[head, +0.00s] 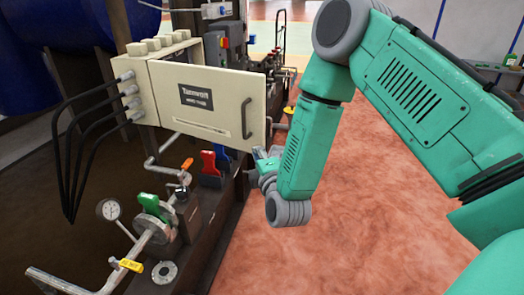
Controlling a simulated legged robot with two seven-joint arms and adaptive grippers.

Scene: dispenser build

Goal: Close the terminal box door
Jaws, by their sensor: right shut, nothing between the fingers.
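The terminal box (130,92) is a cream cabinet at the left, with cables entering its left side. Its door (190,115) carries a dark label and a dark handle (246,118) near its right edge. The door stands out to the right past the box body and looks ajar, hinged on the left; the exact angle is hard to tell. My right gripper (262,163) is shut and empty, just below the door's lower right corner. Its fingertips are small and partly hidden, so I cannot tell whether they touch the door. My left gripper is not in view.
Below the box are a red-handled valve (209,165), a blue lever, a green-handled valve (151,202), a pressure gauge (109,209) and pipes. Loose-looking black cables (75,150) hang at the left. Open reddish floor (350,230) lies to the right.

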